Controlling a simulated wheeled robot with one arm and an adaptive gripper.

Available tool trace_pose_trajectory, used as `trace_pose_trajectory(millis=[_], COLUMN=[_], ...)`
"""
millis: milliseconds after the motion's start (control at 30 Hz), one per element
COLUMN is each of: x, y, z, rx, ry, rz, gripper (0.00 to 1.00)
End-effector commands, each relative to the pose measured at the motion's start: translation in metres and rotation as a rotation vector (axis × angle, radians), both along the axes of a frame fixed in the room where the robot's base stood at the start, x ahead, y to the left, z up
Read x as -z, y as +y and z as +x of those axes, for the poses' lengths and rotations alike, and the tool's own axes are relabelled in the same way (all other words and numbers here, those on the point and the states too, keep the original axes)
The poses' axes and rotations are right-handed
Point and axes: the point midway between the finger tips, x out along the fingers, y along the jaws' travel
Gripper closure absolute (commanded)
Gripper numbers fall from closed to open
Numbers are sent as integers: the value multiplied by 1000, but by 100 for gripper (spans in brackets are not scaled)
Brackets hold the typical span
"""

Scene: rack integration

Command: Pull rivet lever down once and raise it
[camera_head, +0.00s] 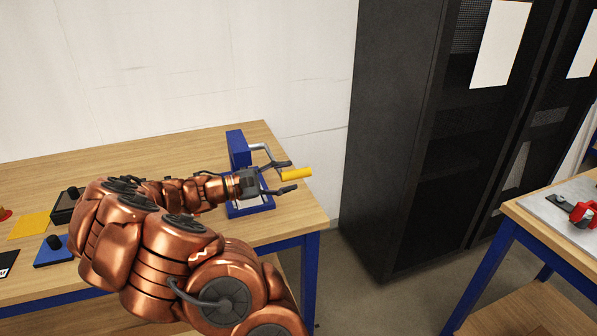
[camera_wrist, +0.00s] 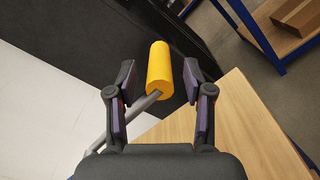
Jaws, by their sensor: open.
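The rivet press (camera_head: 237,150) is blue and stands on the wooden bench near its right end. Its grey lever arm (camera_head: 262,150) reaches out to the right and ends in a yellow handle (camera_head: 296,174). My gripper (camera_head: 288,176) is open beside the press, with its fingers on either side of the handle's near end. In the wrist view the yellow handle (camera_wrist: 160,68) lies between the two open fingers, with gaps on both sides, and the grey lever rod (camera_wrist: 143,104) runs down to the left. My arm hides part of the press.
The wooden bench (camera_head: 300,215) ends just right of the press. A black rack cabinet (camera_head: 390,150) stands to the right. A second table (camera_head: 560,230) with a red clamp is at far right. Yellow and blue pieces lie at the bench's left.

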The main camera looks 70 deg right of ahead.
Motion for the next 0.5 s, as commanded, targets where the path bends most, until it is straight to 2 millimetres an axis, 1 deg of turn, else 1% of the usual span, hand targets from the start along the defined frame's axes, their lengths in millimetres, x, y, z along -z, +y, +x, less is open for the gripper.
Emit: trace_pose_trajectory(millis=[33, 200, 333, 500], x=[-3, -1, -1, 0], y=[-5, -18, -24, -25], z=[-7, -20, -26, -28], rx=[5, 0, 0, -1], ry=[2, -1, -1, -1], rz=[0, -1, -1, 0], gripper=[48, 48, 48, 48])
